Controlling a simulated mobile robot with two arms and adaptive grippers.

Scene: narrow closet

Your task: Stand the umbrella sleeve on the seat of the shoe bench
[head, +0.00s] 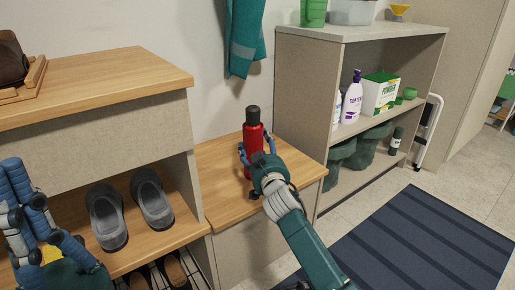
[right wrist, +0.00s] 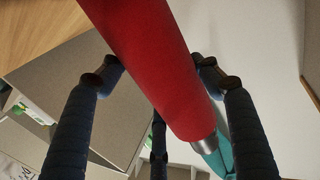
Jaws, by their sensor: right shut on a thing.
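The umbrella sleeve (head: 252,150) is a red cylinder with a black top, upright over the wooden seat of the shoe bench (head: 222,200) in the head view. My right gripper (head: 258,160) is shut around it, reaching in from the lower right. I cannot tell whether its base touches the seat; the gripper hides part of it. In the right wrist view the red sleeve (right wrist: 155,60) runs between the dark fingers, with a silver band near one end. My left gripper (head: 42,215) is at the lower left, its blue fingers spread and empty.
A taller wooden-topped cabinet (head: 90,75) stands left of the seat, with grey shoes (head: 130,210) on its shelf. A shelf unit (head: 360,32) with bottles, a box and green boots stands at right. A teal cloth (head: 245,40) hangs behind. A dark striped mat (head: 420,245) covers the floor.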

